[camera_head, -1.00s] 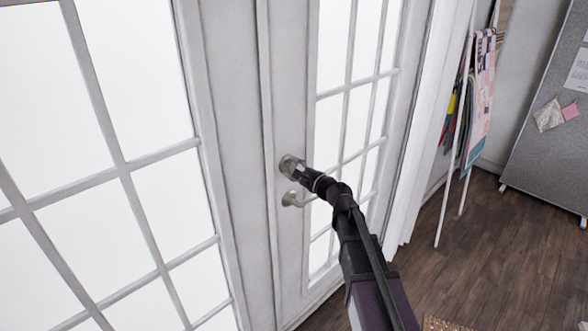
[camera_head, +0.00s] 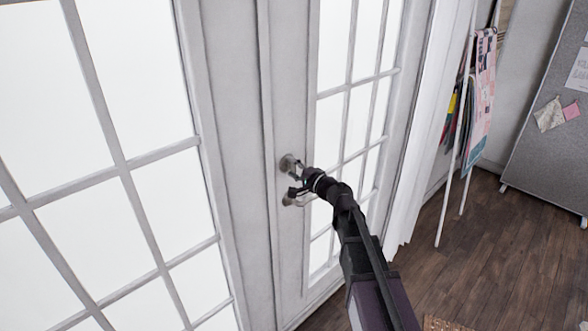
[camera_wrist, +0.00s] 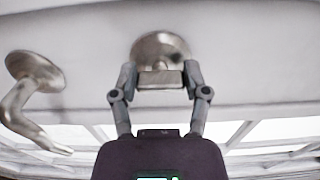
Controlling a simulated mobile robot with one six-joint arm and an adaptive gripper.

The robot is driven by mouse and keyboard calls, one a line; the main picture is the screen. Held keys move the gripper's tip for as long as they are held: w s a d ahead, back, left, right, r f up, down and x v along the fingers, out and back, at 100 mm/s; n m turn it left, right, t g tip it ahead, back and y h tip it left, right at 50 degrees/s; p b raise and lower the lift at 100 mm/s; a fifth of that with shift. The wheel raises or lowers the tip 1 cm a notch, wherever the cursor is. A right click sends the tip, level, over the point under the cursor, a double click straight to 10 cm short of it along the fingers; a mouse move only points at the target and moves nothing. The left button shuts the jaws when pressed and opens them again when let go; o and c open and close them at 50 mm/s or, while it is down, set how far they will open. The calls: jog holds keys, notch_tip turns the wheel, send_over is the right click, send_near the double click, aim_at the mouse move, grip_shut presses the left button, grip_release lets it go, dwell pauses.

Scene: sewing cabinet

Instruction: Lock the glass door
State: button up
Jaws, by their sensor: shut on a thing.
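The glass door (camera_head: 292,240) is white with a grid of panes and looks closed beside the other door panel. A round metal lock (camera_head: 288,163) with a thumb turn sits on its frame, above a lever handle (camera_head: 291,199). My gripper (camera_head: 295,178) is at the lock. In the wrist view, my gripper (camera_wrist: 160,80) is shut on the thumb turn (camera_wrist: 160,79), with one finger at each end. The round lock plate (camera_wrist: 160,46) shows behind it. The lever handle (camera_wrist: 30,110) is at the left there, apart from the fingers.
A white curtain (camera_head: 425,130) hangs right of the door. A rack with hanging fabrics (camera_head: 481,100) and a grey pinboard (camera_head: 550,130) stand further right. The wooden floor (camera_head: 480,260) between is mostly clear. A woven rug edge (camera_head: 440,325) shows at the bottom.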

dwell(0.3)
jog(key=o, duration=1.2)
jog(key=shift+c, duration=0.2)
jog(key=shift+s+d, duration=0.1)
jog(key=v, duration=1.1)
jog(key=shift+s+d, duration=0.2)
jog(key=shift+s, duration=0.15)
